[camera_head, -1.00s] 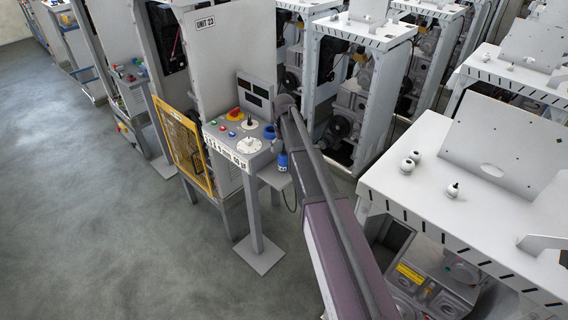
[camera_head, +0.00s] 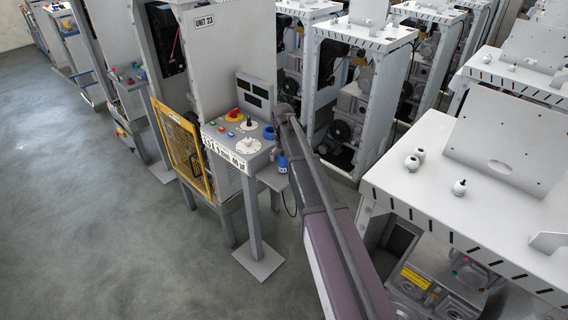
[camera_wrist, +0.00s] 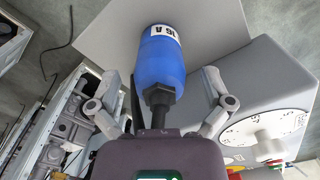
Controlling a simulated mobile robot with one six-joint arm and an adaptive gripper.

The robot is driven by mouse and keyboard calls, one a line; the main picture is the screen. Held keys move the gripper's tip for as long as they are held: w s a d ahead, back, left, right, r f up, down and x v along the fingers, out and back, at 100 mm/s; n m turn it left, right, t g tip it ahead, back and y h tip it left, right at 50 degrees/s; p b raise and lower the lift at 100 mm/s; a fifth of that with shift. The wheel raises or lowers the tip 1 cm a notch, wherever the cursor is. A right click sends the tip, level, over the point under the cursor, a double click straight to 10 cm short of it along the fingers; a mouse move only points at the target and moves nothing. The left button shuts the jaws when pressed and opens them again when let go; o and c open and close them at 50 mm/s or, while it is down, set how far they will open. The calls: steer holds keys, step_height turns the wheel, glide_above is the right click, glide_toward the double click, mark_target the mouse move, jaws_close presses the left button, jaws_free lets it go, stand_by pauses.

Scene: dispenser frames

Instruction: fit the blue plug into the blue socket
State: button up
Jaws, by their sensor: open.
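The blue plug (camera_head: 282,163) is by a small grey shelf (camera_head: 272,180) at the right side of the control panel. In the wrist view the plug (camera_wrist: 161,56) shows a white "16 A" label, a black nut and a black stem toward my gripper. My gripper (camera_wrist: 161,78) is open, one finger on each side of the plug, with visible gaps. A blue round part that looks like the blue socket (camera_head: 268,132) sits on the panel's right edge, above and left of the plug. The socket is not clear in the wrist view. My arm hides the gripper in the head view.
The control panel (camera_head: 222,140) carries a red button, dials and a screen, and stands on a post with a floor plate (camera_head: 258,263). A yellow mesh guard (camera_head: 181,146) is left of it. White-topped machine frames stand close on the right. Open floor lies at left.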

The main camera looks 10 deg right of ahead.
steer(key=c, duration=1.3)
steer(key=shift+r, duration=0.25)
step_height(320, 180, up, 2)
steer(key=p, duration=0.2)
steer(key=shift+r+p, duration=0.1)
steer(key=shift+p, duration=0.25)
steer(key=shift+s+r+p, duration=0.35)
steer(key=shift+r+p, duration=0.25)
steer(key=shift+r, duration=0.05)
steer(key=s, duration=0.5)
steer(key=s+d, duration=0.1)
steer(key=s, duration=0.4)
steer(key=s+r+p, duration=0.1)
steer(key=s, duration=0.4)
steer(key=shift+s+d, duration=0.1)
steer(key=shift+d, duration=0.3)
